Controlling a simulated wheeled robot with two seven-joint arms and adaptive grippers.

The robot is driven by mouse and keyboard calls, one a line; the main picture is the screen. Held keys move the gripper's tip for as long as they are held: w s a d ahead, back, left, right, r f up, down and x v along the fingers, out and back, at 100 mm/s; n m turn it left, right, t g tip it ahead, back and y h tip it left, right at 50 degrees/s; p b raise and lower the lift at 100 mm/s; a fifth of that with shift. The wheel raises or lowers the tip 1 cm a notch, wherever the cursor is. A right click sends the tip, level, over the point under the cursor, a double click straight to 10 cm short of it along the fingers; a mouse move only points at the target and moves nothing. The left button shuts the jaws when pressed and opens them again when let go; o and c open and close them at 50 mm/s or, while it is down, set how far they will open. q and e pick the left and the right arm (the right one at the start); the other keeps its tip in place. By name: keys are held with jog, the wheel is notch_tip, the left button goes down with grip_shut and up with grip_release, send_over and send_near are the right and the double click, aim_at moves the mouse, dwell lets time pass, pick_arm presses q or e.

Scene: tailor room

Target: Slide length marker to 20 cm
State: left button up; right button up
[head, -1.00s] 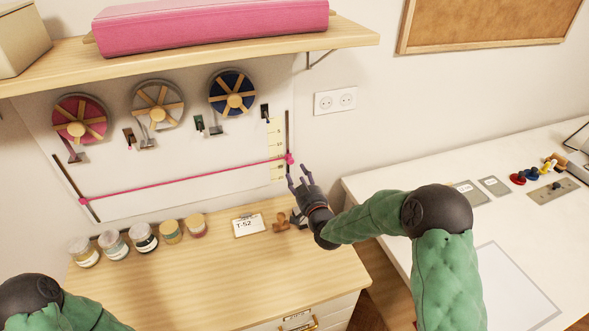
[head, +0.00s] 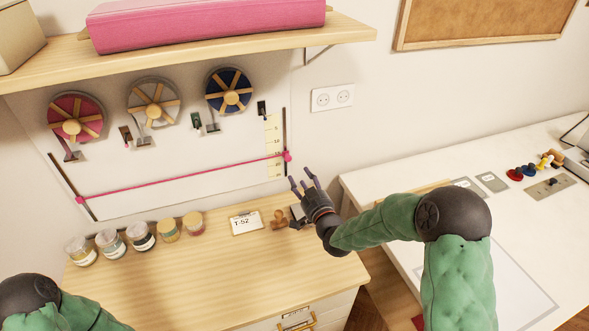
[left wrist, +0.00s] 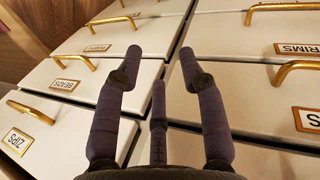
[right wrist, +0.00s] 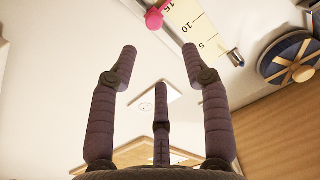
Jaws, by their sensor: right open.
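The length marker is a pink knob (head: 287,156) on a dark vertical rail (head: 285,118), at the right end of a pink ribbon (head: 180,177). It stands near the 15 mark of the pale yellow scale (head: 272,126), whose numbers grow downward. The knob also shows at the top of the right wrist view (right wrist: 153,19). My right gripper (head: 300,180) is open and empty, just below and right of the knob, apart from it. My left gripper (left wrist: 160,52) is open and empty in front of labelled drawers; only its arm shows in the head view.
Three ribbon spools hang on the wall board, including a blue one (head: 230,90). A shelf (head: 200,55) juts out above. Below, the wooden cabinet top (head: 190,270) holds several jars, a T-52 card (head: 246,223) and a wooden stamp (head: 279,219). A white table (head: 400,175) stands at right.

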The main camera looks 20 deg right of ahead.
aim_at(289, 160)
jog(key=w+d+m+g+y+b, duration=0.15)
jog(key=d+m+y, duration=0.35)
jog(key=m, duration=0.7)
jog(key=shift+y, duration=0.4)
jog(key=b+x, duration=0.1)
jog(key=x, duration=0.2)
jog(key=b+x, duration=0.1)
jog(key=x, duration=0.3)
jog(key=b+x, duration=0.1)
jog(key=x, duration=0.2)
jog(key=shift+w+a+f, duration=0.1)
jog(key=shift+a+f, duration=0.15)
jog(key=shift+a, duration=0.2)
grip_shut()
